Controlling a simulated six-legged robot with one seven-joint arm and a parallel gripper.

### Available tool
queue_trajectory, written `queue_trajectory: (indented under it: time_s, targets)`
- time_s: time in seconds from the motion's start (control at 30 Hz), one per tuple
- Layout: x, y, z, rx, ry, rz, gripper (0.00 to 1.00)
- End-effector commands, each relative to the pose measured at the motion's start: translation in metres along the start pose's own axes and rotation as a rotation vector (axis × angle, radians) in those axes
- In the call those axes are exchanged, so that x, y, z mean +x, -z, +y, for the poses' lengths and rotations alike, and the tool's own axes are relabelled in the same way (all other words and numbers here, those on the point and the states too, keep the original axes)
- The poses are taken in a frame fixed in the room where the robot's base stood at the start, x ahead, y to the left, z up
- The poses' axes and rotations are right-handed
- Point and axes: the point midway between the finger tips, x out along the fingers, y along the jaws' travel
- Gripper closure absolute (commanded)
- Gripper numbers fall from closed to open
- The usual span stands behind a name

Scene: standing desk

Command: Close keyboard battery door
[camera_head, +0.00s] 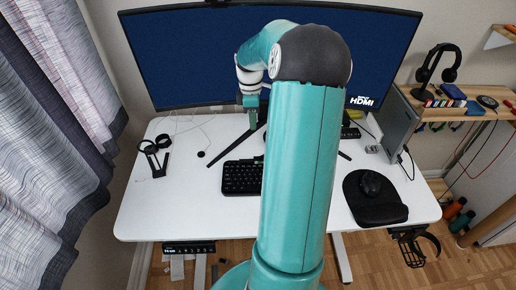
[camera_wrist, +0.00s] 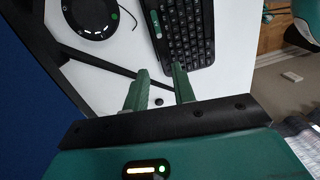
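A black keyboard (camera_head: 242,177) lies on the white desk in front of the monitor stand, its right part hidden behind my arm. In the wrist view the keyboard (camera_wrist: 188,32) is at the top, beyond my fingers. A green strip with a light rectangle (camera_wrist: 156,24) shows on its edge; I cannot tell whether this is the battery door or how it stands. My gripper (camera_wrist: 159,84) has its two green fingers apart with nothing between them. The fingers are short of the keyboard in that view.
A large monitor (camera_head: 190,55) stands at the back on dark splayed legs (camera_head: 236,147). A mouse (camera_head: 370,184) sits on a black pad at the right. A black round device (camera_wrist: 90,18) lies near the keyboard. The desk's front left (camera_head: 180,205) is clear.

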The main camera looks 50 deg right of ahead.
Motion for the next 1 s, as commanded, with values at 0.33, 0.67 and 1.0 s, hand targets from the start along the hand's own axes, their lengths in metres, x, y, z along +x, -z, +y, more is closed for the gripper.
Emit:
queue_trajectory:
  time_s: [0.33, 0.67, 1.0]
  targets:
    - [0.036, -0.035, 0.021, -0.043, 0.042, 0.039, 0.74]
    - [0.097, -0.029, 0.020, -0.042, 0.042, 0.040, 0.74]
    - [0.153, -0.026, 0.019, -0.042, 0.040, 0.039, 0.74]
